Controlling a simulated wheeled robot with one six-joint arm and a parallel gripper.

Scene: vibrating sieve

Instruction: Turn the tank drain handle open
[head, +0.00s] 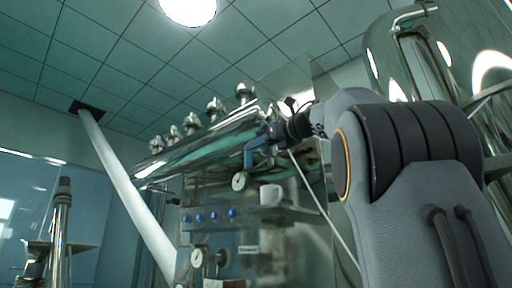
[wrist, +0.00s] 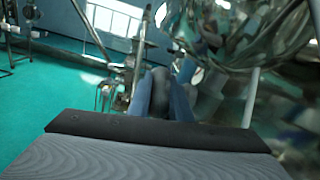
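My gripper (head: 251,165) is at the end of the arm in front of the sieve machine, seen as blue fingers above a round white gauge. In the wrist view my gripper (wrist: 162,78) shows two blue fingers side by side with something dark between them. I cannot tell whether the dark shape is part of the gripper or a thing held. A large shiny metal tank (head: 478,72) stands at the upper right of the head view, partly behind my arm. I cannot make out the drain handle in either view.
The sieve machine has a row of metal knobs along its top and a panel with blue buttons (head: 209,215). A white slanted pipe (head: 130,190) rises to the ceiling at left. A curved shiny metal vessel (wrist: 262,35) is close by at right in the wrist view.

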